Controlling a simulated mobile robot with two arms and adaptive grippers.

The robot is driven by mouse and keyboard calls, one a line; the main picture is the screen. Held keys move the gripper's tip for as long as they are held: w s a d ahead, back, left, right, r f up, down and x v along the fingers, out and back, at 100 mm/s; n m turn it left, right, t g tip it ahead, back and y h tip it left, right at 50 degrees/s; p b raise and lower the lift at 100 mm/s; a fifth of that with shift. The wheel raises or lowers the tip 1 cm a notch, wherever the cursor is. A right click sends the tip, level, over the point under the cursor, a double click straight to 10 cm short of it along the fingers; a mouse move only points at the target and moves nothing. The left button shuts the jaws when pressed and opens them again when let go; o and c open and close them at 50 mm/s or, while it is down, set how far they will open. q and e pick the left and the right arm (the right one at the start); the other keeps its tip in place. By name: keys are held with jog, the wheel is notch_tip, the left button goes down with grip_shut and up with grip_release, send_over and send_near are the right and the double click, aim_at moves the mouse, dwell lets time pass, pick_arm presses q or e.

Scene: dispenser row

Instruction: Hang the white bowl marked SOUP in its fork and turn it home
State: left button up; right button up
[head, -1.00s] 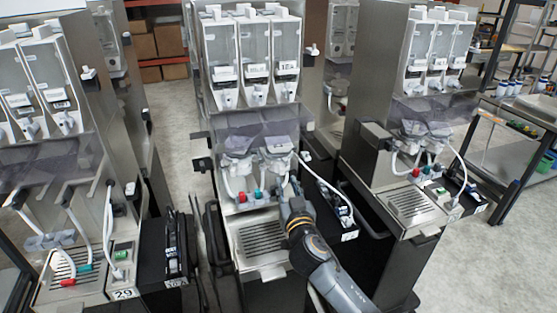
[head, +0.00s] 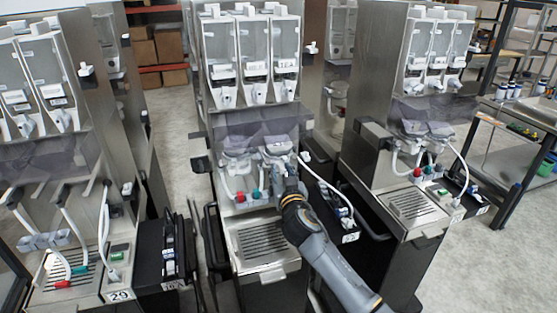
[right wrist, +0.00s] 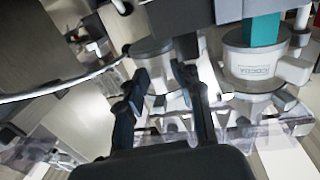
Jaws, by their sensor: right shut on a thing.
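My right gripper (head: 280,168) reaches up under the purple-tinted cover of the middle dispenser. In the right wrist view, its two dark fingers (right wrist: 165,85) are closed on a white bowl (right wrist: 153,55). No lettering on this bowl can be read, and its far side is hidden. The held bowl seems to be the right one of two under the cover in the head view (head: 276,148). A second white bowl marked COCOA (right wrist: 250,64) hangs beside it. I cannot tell whether the held bowl is seated in a fork. My left gripper is out of view.
Below is a slotted drip tray (head: 262,243), with red and teal plugs and white hoses above it. A black side box (head: 330,205) stands to the right. Similar dispensers stand left and right (head: 412,200). Clear canisters (head: 252,60) are overhead.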

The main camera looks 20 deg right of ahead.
jog(key=shift+r, duration=0.35)
jog(key=c, duration=0.3)
jog(key=shift+s+r, duration=0.15)
jog(key=shift+r, duration=0.05)
grip_shut()
jog(key=shift+f, duration=0.3)
jog(key=shift+a+f+b, duration=0.1)
jog(key=shift+b, duration=0.35)
jog(key=shift+a+f+m+g+h+b, duration=0.2)
jog(key=shift+m+h+b, duration=0.25)
jog(key=shift+h+b, duration=0.4)
jog(key=shift+a+r+m+g+h+b, duration=0.1)
jog(key=shift+a+m+h+b, duration=0.3)
jog(key=shift+b, duration=0.75)
jog(key=shift+d, duration=0.1)
